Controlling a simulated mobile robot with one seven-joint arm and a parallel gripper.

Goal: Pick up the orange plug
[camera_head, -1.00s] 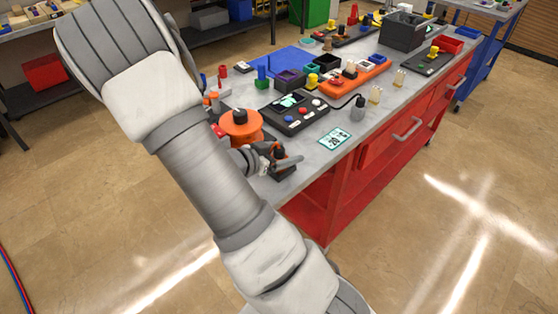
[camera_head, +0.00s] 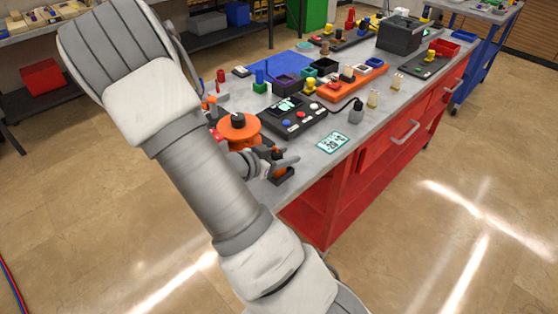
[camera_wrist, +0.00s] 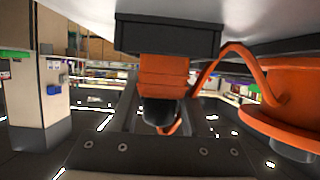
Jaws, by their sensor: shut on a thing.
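The orange plug (camera_wrist: 165,75) is in the middle of the wrist view, a ribbed orange block with a dark end and an orange cable curving off to the right. Its other end meets a black block (camera_wrist: 168,38) at the top of that view; whether it is seated there I cannot tell. My gripper (camera_wrist: 157,108) is shut on the plug, with dark fingers at both sides. In the head view my gripper (camera_head: 276,161) is at the near end of the workbench, beside the orange round pump part (camera_head: 238,127). My arm hides part of this area.
The grey workbench top (camera_head: 314,157) carries a dark control box (camera_head: 295,115), a small display card (camera_head: 332,143) and an orange tray (camera_head: 352,85) farther back. The red cabinet front (camera_head: 370,150) drops to open floor at the right.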

